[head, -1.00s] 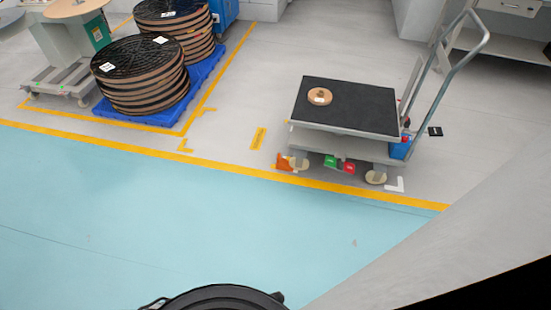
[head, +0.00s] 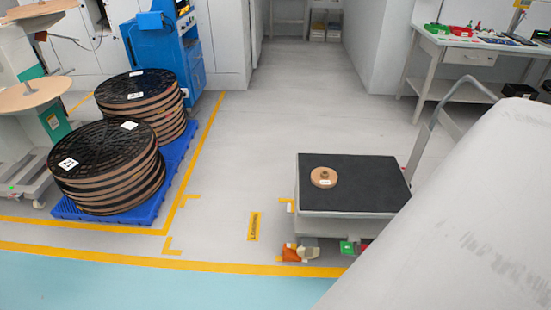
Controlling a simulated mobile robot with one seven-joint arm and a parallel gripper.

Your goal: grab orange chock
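The orange chock (head: 290,252) is on the floor in the head view, against the front left wheel (head: 308,251) of a cart. It lies at the yellow floor line, low and right of the picture's middle. The cart (head: 352,184) has a dark top with a small brown reel (head: 324,177) on it. My gripper is not in view. A large pale surface at the lower right, seemingly part of my own arm, hides the cart's right side.
A green block (head: 347,247) sits under the cart's front edge. Two stacks of black and brown reels (head: 107,167) stand on a blue pallet (head: 165,190) at left. A workbench (head: 470,45) stands at back right. The floor between pallet and cart is clear.

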